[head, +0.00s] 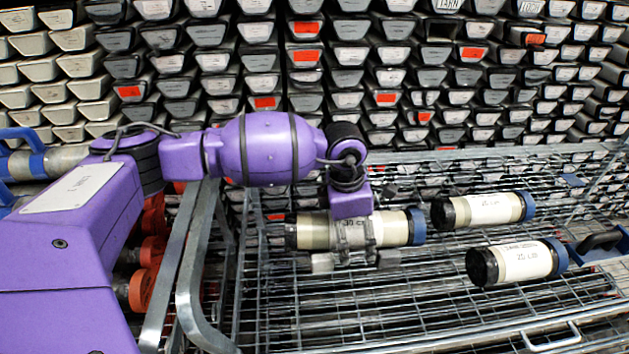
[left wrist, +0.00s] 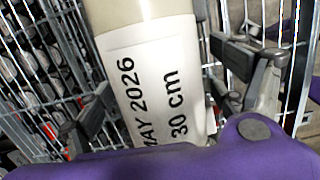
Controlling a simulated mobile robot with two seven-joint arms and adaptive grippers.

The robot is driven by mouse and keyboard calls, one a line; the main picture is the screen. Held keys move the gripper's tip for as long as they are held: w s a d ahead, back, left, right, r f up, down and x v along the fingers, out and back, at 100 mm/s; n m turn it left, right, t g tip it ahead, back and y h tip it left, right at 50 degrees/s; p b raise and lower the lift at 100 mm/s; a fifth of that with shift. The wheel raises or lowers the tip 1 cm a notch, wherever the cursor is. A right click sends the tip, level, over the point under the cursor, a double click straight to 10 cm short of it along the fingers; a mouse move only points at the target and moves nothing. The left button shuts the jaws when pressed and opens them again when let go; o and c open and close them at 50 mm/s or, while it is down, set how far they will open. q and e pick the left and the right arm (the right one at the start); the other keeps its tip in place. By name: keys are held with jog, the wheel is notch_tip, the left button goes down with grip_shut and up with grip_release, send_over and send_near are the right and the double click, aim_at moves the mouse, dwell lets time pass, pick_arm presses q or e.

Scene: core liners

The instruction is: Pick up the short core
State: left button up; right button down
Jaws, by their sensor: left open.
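Three cylindrical cores with white labels and blue end caps lie on the wire mesh cart. The core labelled 30 cm (head: 396,229) is under my left gripper (head: 355,259). My left gripper is open, with its fingers on either side of this core; I cannot tell whether they touch it. In the left wrist view the 30 cm core (left wrist: 150,75) lies between the spread fingers, its label reading "MAY 2026". A second core (head: 487,209) lies at the back right. A third core (head: 517,262) lies in front of it, its label too small to read surely. My right gripper is not in view.
The wire cart (head: 400,320) has raised rails at its back and left, and bare mesh in front. A blue and black object (head: 602,243) sits at its right edge. Stacked core trays (head: 345,80) fill the back.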

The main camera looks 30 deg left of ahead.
pick_arm(q)
jog(key=shift+r, duration=0.15)
jog(key=c, duration=2)
jog(key=shift+w+r, duration=0.15)
jog(key=shift+w, duration=0.05)
jog(key=shift+c, duration=0.9)
jog(key=shift+r, duration=0.1)
